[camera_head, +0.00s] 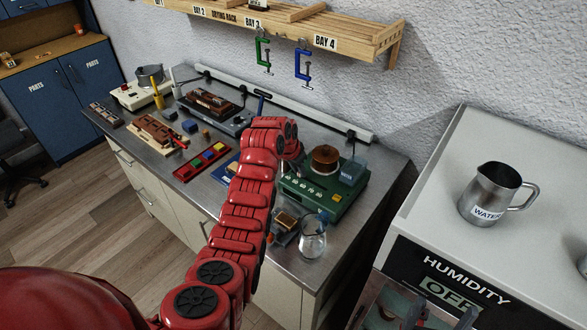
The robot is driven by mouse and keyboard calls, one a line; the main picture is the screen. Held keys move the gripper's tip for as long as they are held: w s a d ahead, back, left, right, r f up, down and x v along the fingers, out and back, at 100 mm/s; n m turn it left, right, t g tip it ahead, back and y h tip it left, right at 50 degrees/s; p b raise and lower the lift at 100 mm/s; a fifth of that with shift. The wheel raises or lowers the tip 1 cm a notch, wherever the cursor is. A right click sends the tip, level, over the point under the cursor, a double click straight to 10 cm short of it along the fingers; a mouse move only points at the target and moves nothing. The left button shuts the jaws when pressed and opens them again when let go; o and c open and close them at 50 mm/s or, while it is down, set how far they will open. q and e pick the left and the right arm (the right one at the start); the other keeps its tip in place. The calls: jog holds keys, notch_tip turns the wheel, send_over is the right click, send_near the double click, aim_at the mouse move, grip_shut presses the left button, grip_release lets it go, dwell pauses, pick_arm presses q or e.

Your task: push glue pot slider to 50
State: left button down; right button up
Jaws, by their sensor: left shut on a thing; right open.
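The glue pot (324,158) is a brown round pot on a green unit (322,196) at the right end of the bench. Light marks show on the unit's front. I cannot make out the slider or its setting. My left arm reaches over the bench, and its wrist end (291,147) is at the unit's left rear side. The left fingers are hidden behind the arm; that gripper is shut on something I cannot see. My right gripper (443,312) is open at the bottom right edge, in front of the humidity cabinet, clear of the green unit.
A glass beaker (313,238) stands at the bench's front edge, before the green unit. A blue-grey block (352,170) is at the unit's right. A metal water pitcher (493,193) stands on the humidity cabinet (455,150). Clamps (303,64) hang from the rack above.

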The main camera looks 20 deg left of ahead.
pick_arm(q)
jog(key=shift+d, duration=0.15)
jog(key=c, duration=0.8)
grip_release()
jog(key=shift+s+r, duration=0.15)
jog(key=shift+r, duration=0.35)
jog(key=b+v, duration=0.2)
jog(key=v, duration=0.3)
jog(key=p+v, duration=0.9)
jog(key=v, duration=0.2)
jog(key=shift+r, duration=0.2)
